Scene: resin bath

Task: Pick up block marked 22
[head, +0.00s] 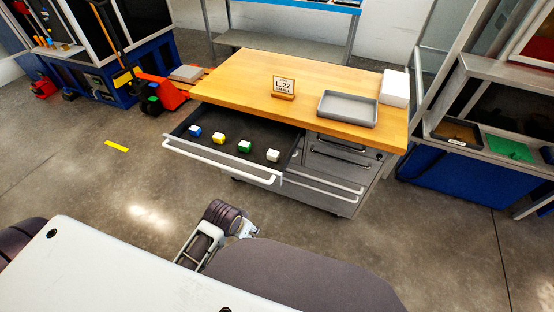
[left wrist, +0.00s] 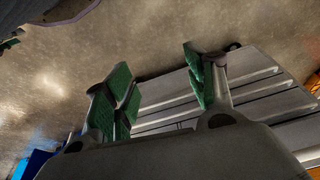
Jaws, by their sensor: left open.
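In the head view a blue block (head: 194,131), a yellow block (head: 218,138), a green block (head: 244,146) and a white block (head: 273,155) lie in a row in the open drawer (head: 222,160). I cannot read any number on the blocks. A small sign (head: 284,87) on the bench top seems to read L 22. My left gripper (left wrist: 157,84) is open and empty, its green-padded fingers wide apart. In the head view it is low, in front of the drawer and apart from the blocks. My right gripper is not in view.
The wooden bench (head: 235,75) holds a grey tray (head: 347,109) and a white box (head: 395,88). The drawer's white front handle (head: 218,165) faces me. Shut drawers (head: 325,190) are to the right. An orange pallet jack (head: 165,92) stands left. The floor before the drawer is clear.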

